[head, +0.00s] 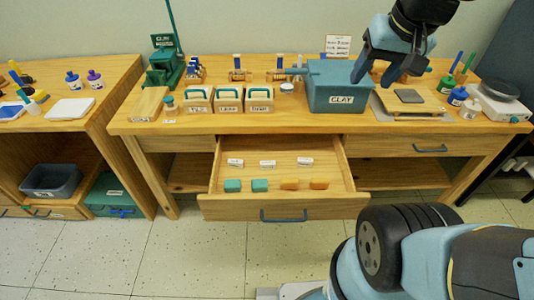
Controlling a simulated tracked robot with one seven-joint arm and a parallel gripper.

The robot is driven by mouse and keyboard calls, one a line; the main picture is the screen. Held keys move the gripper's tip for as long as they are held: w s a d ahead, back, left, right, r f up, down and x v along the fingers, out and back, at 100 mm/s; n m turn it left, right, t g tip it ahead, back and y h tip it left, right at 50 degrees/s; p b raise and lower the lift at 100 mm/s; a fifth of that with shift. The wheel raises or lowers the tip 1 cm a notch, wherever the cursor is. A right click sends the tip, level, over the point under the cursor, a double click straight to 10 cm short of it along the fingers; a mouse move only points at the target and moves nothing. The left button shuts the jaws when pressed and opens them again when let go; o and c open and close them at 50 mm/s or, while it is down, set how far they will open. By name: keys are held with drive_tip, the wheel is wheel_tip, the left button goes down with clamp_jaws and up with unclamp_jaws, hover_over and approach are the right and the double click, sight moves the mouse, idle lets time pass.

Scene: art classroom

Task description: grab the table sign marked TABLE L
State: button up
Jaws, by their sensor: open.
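I cannot make out a sign reading TABLE L in the head view. Three small white pieces with dark print lie in the open drawer: a left one (235,162), a middle one (267,164) and a right one (305,161). Their print is too small to read, so I cannot tell whether one is the table sign. My gripper (375,77) is open and appears empty, at the right end of the teal CLAY box on the table, well above and to the right of the drawer. I cannot tell whether it touches the box.
The drawer (290,209) is pulled out, with teal and orange blocks near its front. On the wooden table (290,125) stand the CLAY box (335,84), three handled boxes, bottles and a scale (499,100).

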drive_tip(key=w+a+f+m+g+y, duration=0.3)
drive_tip(key=w+f+m, duration=0.1)
drive_tip(key=w+f, duration=0.45)
drive_tip(key=w+a+f+m+g+y, duration=0.2)
drive_tip(key=w+f+m+g+y, duration=0.15)
drive_tip(key=w+f, duration=0.55)
drive_tip(key=m+t+y, duration=0.3)
drive_tip(key=m+y, duration=0.2)
drive_tip(key=m, duration=0.5)
approach(269, 162)
drive_tip(key=shift+g, duration=0.25)
drive_tip(key=x, duration=0.9)
clamp_jaws()
